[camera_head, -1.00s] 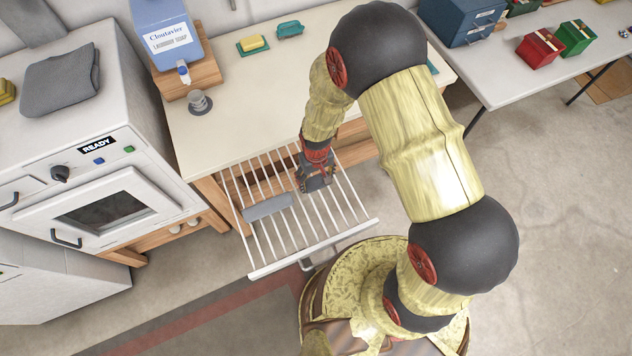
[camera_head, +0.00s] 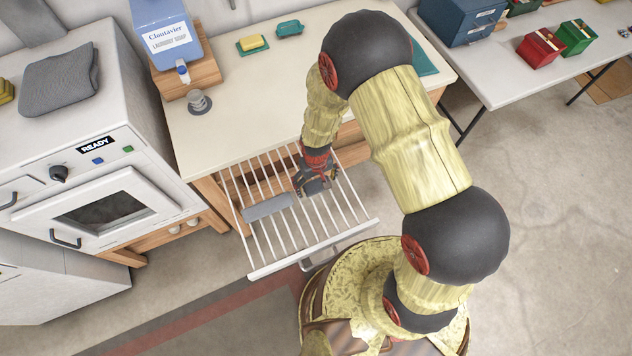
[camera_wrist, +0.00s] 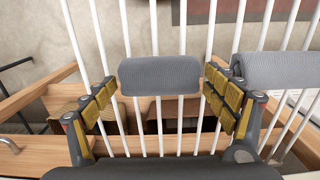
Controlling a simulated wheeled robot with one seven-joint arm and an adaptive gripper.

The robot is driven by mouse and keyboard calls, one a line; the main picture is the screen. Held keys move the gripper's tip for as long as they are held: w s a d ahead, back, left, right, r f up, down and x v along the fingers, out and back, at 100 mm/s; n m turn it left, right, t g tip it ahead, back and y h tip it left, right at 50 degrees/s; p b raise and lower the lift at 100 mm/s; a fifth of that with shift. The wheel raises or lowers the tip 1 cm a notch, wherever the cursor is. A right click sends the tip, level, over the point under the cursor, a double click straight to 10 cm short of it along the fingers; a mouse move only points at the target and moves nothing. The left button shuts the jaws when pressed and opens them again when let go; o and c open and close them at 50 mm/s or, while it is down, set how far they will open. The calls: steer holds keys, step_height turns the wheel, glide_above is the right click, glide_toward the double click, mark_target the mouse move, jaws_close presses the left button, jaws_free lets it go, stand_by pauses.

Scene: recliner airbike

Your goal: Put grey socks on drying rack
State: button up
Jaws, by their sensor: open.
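The white wire drying rack (camera_head: 345,239) is pulled out below the counter. One grey sock bundle (camera_head: 268,207) lies across its bars on the left; it also shows at the right edge of the wrist view (camera_wrist: 282,70). A second grey sock bundle (camera_wrist: 160,76) lies on the bars in the wrist view, between my gripper's spread fingers. Gaps show on both sides of it. In the head view my gripper (camera_head: 315,187) is low over the rack, right of the first bundle, and hides the second. My gripper's fingers (camera_wrist: 164,92) are open.
A grey folded cloth (camera_head: 60,82) lies on the white machine (camera_head: 140,160) at left. A table with colored boxes stands at right.

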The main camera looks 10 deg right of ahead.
step_height(320, 180, up, 13)
steer(key=p, duration=0.1)
step_height(320, 180, up, 10)
steer(key=t, duration=0.1)
glide_above(316, 181)
steer(key=w+d, duration=0.2)
steer(key=s+d+r+m+t, duration=0.15)
steer(key=d+r, duration=0.25)
steer(key=r, duration=0.6)
steer(key=s+d+r+m+t, duration=0.1)
steer(key=s+d+r, duration=0.2)
steer(key=s+r, duration=0.4)
steer(key=s+d+r+t, duration=0.2)
steer(key=s+d+r, duration=0.1)
steer(key=s+r, duration=0.4)
steer(key=shift+d+r+m, duration=0.25)
steer(key=shift+r+m, duration=0.1)
steer(key=shift+r, duration=0.3)
steer(key=shift+w, duration=0.1)
